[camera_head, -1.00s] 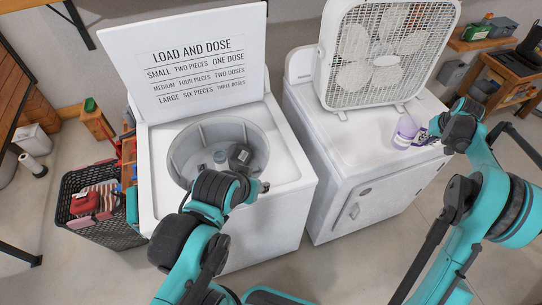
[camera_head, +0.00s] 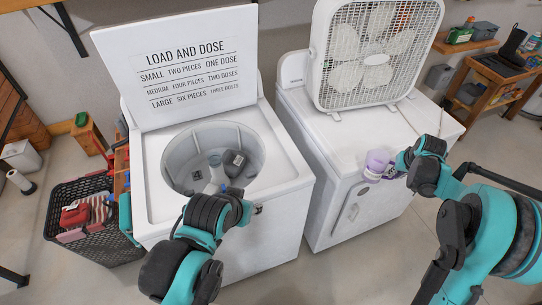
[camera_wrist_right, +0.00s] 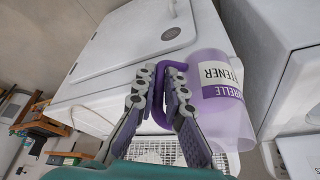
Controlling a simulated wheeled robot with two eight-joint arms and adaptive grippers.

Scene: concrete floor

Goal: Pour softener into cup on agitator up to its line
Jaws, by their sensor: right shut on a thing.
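A purple softener bottle (camera_head: 376,164) is held by my right gripper (camera_head: 399,166) at the dryer's front edge. In the right wrist view, the gripper fingers (camera_wrist_right: 161,88) are closed around the purple handle of the bottle (camera_wrist_right: 216,100); its label is partly visible. The open top-loading washer (camera_head: 295,175) stands at centre left. Its agitator (camera_head: 216,177) shows inside the tub, beside a dark item (camera_head: 234,160). The cup on the agitator and its line are too small to make out. My left gripper (camera_head: 256,209) hangs over the washer's front right; its jaws are too small to read.
A white dryer (camera_head: 335,130) stands right of the washer, with a box fan (camera_head: 370,55) on top. A dosing chart is printed on the raised washer lid (camera_head: 180,95). A dark laundry basket (camera_head: 100,240) stands left. Wooden shelves (camera_head: 490,72) are at the back right.

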